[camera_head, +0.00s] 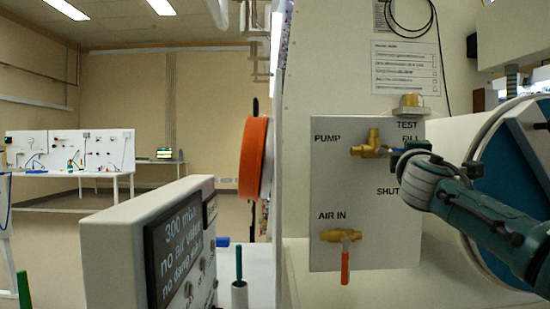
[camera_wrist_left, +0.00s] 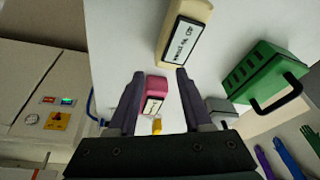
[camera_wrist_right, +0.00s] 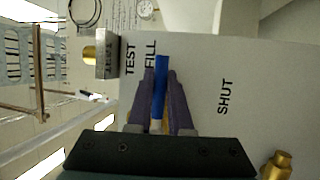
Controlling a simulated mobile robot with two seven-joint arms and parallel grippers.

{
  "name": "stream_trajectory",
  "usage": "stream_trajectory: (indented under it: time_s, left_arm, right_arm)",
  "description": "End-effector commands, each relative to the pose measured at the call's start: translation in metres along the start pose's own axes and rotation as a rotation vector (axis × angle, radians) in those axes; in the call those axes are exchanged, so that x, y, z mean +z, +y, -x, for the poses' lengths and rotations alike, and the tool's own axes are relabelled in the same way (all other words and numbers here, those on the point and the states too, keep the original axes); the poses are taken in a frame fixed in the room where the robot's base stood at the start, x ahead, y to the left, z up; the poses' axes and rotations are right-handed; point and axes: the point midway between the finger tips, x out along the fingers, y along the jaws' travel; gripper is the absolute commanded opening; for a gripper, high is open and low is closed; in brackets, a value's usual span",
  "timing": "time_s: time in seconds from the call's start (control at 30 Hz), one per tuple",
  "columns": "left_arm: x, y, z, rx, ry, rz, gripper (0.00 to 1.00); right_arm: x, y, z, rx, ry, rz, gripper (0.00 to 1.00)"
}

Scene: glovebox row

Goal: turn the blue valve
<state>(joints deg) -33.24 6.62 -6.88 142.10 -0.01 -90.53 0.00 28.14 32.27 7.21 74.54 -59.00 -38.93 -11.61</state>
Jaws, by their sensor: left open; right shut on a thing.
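The blue valve's brass body (camera_head: 369,148) sits on the grey panel (camera_head: 330,185), between the PUMP, TEST, FILL and SHUT labels. My right gripper (camera_head: 402,152) reaches it from the right in the head view and mostly covers the handle. In the right wrist view, the blue handle (camera_wrist_right: 160,85) is between the fingers of my right gripper (camera_wrist_right: 161,78), which is shut on it. The handle's end lies beside the FILL label. My left gripper (camera_wrist_left: 157,74) is open; the head view does not show it. A pink box (camera_wrist_left: 155,92) appears beyond its fingers, apparently not held.
A second brass valve with a red handle (camera_head: 345,262) hangs below, at AIR IN. An orange round cover (camera_head: 254,157) and a sign box (camera_head: 120,240) stand left. The left wrist view shows a green case (camera_wrist_left: 265,75) and a beige labelled box (camera_wrist_left: 185,35).

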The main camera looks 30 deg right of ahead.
Motion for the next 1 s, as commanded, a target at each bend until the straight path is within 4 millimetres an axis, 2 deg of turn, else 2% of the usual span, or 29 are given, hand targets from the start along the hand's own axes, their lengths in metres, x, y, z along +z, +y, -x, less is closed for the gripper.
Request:
stream_trajectory:
  time_s: [0.43,0.47,0.7,1.0]
  left_arm:
    - [0.0000,0.0004,-0.0005,0.001,0.000,0.001,0.50]
    - [0.0000,0.0003,-0.0005,0.001,0.000,0.001,0.50]
    - [0.0004,-0.0010,-0.0005,-0.003,0.000,-0.004,0.50]
    - [0.0006,-0.0022,-0.0005,-0.006,-0.001,-0.008,0.50]
  right_arm:
    - [-0.0007,0.0013,-0.0001,0.006,0.005,0.013,0.00]
    - [-0.0007,0.0013,-0.0001,0.006,0.005,0.013,0.19]
    - [-0.0005,0.0011,-0.0001,0.005,0.004,0.011,0.46]
    - [-0.0006,0.0007,0.0013,0.004,0.004,0.010,0.48]
